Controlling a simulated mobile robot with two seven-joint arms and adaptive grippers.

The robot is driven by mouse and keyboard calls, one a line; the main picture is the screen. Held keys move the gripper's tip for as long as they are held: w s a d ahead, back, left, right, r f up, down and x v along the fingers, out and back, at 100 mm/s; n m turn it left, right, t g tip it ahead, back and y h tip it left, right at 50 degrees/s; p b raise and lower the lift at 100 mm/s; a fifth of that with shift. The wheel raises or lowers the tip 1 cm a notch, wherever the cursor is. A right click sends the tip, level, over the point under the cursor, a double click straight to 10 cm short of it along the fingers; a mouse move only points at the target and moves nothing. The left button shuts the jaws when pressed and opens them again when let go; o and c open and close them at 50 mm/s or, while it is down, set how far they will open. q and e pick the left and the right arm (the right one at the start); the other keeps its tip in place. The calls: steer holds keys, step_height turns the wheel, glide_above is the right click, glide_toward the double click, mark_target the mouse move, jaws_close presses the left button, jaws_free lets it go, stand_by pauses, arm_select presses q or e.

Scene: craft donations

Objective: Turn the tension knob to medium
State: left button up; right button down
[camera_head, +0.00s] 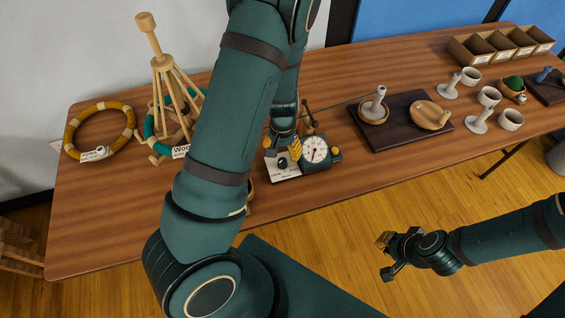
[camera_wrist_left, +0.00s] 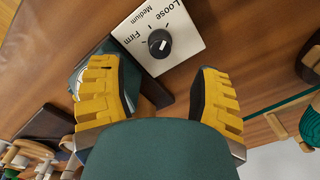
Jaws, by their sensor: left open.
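The tension knob (camera_wrist_left: 159,43) is black and round with a short white mark. It sits on a white plate (camera_wrist_left: 185,42) lettered Loose, Medium and Firm. Which label the mark points to is hard to tell. In the head view the plate (camera_head: 284,176) lies beside the dial gauge (camera_head: 315,149) at the table's front. My left gripper (camera_head: 283,153) is open above the plate, its yellow fingers (camera_wrist_left: 160,76) spread on either side of the knob's line, apart from it. My right gripper (camera_head: 390,257) is open and empty, off the table's front edge.
The wooden table (camera_head: 100,220) carries a wooden stand (camera_head: 163,62) and rings at left. A dark board (camera_head: 385,135) with wooden bowls lies to the right, with white cups (camera_head: 470,77) and a divided box (camera_head: 500,45) beyond. The dial gauge stands close beside my left gripper.

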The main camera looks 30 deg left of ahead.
mark_target(282, 160)
arm_select(q)
step_height(282, 160, down, 7)
steer(key=shift+r+b, duration=0.1)
steer(key=shift+b, duration=0.6)
jaws_close()
